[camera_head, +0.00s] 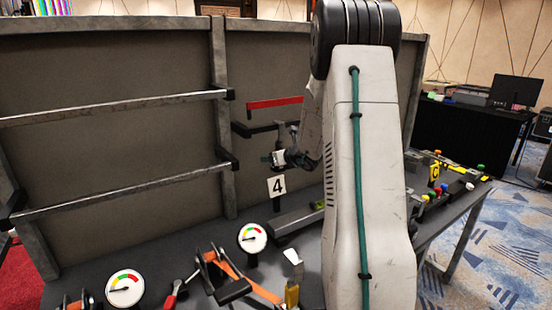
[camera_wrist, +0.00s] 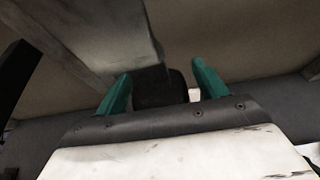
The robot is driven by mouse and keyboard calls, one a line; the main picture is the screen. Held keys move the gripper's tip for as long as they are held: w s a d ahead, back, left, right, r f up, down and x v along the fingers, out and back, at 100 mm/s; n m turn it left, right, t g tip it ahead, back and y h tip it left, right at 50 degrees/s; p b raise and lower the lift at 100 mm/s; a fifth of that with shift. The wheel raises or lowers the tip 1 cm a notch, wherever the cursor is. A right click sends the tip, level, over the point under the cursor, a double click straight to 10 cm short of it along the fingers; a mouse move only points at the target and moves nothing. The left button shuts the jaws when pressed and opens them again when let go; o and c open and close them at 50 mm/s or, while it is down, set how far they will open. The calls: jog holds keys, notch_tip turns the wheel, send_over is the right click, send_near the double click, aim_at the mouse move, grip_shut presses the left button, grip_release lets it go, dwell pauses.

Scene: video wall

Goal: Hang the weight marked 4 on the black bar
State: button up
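The white tag marked 4 (camera_head: 276,185) shows in the head view just below my gripper (camera_head: 279,158), with a dark part under it. The weight's full outline is hard to make out. The black bar (camera_head: 258,129) sticks out from the panel, above and left of my gripper. In the wrist view my gripper's green fingers (camera_wrist: 163,88) stand wide apart. A dark block (camera_wrist: 160,92) shows between or beyond them, with a gap on its right side. I see no firm hold on it. A grey metal piece (camera_wrist: 95,35) fills the upper left there.
A red bar (camera_head: 275,103) is above the black bar. Long metal rails (camera_head: 120,106) cross the panel at left. Dial gauges (camera_head: 252,238), an orange-and-black clamp (camera_head: 228,280) and other tools crowd the bench front. Coloured knobs (camera_head: 440,185) are at right.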

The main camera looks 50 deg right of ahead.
jog(key=shift+f, duration=0.15)
jog(key=shift+s, duration=0.15)
jog(key=v, duration=0.7)
jog(key=shift+s+r, duration=0.2)
jog(key=shift+r, duration=0.1)
jog(key=shift+s, duration=0.1)
